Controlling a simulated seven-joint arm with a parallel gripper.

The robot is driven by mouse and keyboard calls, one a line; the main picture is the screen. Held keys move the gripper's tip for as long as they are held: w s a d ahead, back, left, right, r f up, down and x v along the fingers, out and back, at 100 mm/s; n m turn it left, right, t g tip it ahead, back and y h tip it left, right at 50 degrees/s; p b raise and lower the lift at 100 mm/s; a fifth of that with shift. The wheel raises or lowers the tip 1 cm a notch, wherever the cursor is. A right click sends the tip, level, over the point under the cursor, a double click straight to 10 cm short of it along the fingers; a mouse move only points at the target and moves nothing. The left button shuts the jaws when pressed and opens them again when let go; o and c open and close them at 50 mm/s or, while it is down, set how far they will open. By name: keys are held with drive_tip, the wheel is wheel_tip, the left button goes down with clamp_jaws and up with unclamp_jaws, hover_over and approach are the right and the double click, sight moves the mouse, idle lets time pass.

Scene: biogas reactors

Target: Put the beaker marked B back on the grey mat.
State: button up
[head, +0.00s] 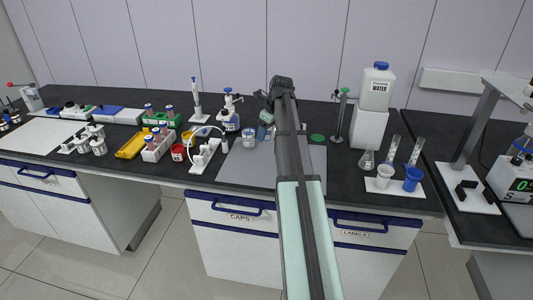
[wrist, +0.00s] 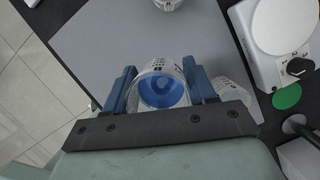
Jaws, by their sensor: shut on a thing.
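My gripper (wrist: 160,72) is shut on a clear beaker with blue liquid (wrist: 162,92), one blue finger on each side. No letter can be read on it. The grey mat (wrist: 110,35) spreads below and beyond it; it also shows in the head view (head: 235,170). I cannot tell whether the held beaker touches the mat or hangs above it. In the head view, my gripper (head: 266,127) is over the back part of the mat, and my arm hides much of that area. Another beaker (head: 248,134) stands on the mat to its left; its edge shows at the top of the wrist view (wrist: 168,3).
A clear vessel (wrist: 235,88) stands close to the right finger, partly hidden. A white device with a dial (wrist: 285,25) and a green disc (wrist: 287,97) lie to the right. A white tube holder (head: 203,155) borders the mat's left. The mat's front is clear.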

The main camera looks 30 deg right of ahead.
sight(272, 131)
drive_tip(key=shift+f, duration=4.2)
drive_tip(key=o, duration=1.2)
drive_tip(key=shift+f, duration=0.1)
drive_tip(key=v, duration=1.2)
drive_tip(key=shift+d, duration=0.1)
